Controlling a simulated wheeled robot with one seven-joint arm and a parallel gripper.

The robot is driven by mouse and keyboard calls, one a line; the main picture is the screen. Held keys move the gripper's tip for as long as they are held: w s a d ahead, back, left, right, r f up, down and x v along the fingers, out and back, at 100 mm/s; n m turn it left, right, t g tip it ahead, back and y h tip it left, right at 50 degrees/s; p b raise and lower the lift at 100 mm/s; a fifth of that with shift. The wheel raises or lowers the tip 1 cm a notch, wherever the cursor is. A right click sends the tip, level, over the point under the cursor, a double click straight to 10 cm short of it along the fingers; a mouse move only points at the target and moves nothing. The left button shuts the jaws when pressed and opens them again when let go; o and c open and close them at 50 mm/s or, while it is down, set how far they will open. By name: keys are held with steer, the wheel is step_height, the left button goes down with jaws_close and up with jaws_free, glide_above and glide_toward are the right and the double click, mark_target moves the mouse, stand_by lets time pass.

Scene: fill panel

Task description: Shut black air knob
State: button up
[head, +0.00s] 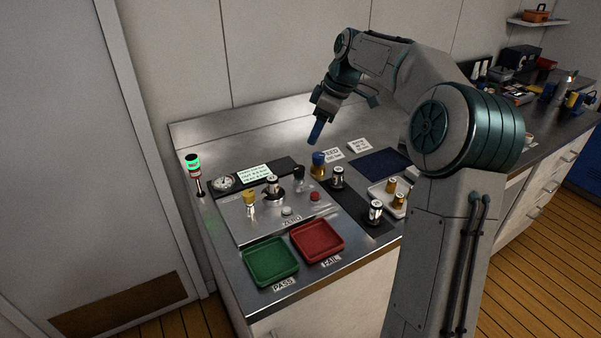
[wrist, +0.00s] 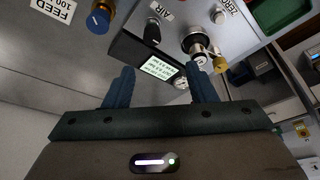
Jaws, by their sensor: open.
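The black air knob (head: 298,179) stands at the back right of the grey panel (head: 240,224), just right of the lit display. In the wrist view the black air knob (wrist: 152,32) is upper centre, beside the AIR label (wrist: 167,14), beyond the fingertips and laterally between them. How far its handle is turned is too small to tell. My gripper (head: 316,130) hangs above the back of the bench, above and slightly right of the knob, apart from it. In the wrist view my gripper (wrist: 160,82) has its blue fingers spread with nothing between them.
A blue-topped brass knob (head: 318,165) by the FEED label stands close right of the black knob. A metal fitting (head: 272,186), a yellow knob (head: 250,198) and a red button (head: 315,196) are on the panel. Green (head: 271,279) and red (head: 340,252) trays lie in front.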

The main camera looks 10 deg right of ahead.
mark_target(300, 168)
steer(key=shift+n, duration=0.3)
steer(key=x, duration=0.9)
steer(key=w+x, duration=0.1)
steer(key=x, duration=0.4)
steer(key=shift+w+d+f, duration=0.1)
steer(key=shift+d, duration=0.3)
steer(key=c, duration=1)
